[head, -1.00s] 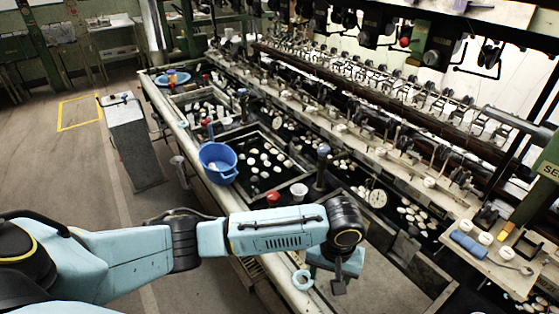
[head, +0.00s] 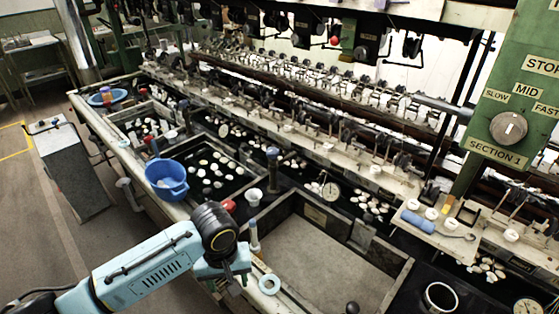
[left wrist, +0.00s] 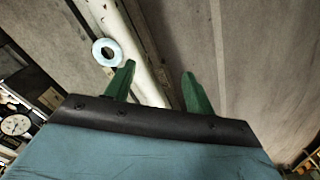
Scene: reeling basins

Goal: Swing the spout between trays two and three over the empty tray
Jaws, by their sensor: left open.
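The empty tray (head: 318,262), with a bare grey floor and dark walls, lies right of my left gripper (head: 232,280) in the head view. My left gripper is beside the basin's front rim and holds nothing. In the left wrist view its two green fingers (left wrist: 160,86) stand apart. A post with a blue-grey top (head: 272,168) stands between the tray of white cocoons (head: 212,178) and the empty tray's far side. A paler upright pipe (head: 254,236) stands at the empty tray's left corner, by a red knob (head: 228,206). I cannot tell which is the spout. My right gripper is out of view.
A black ball knob (head: 352,307) shows at the bottom edge.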

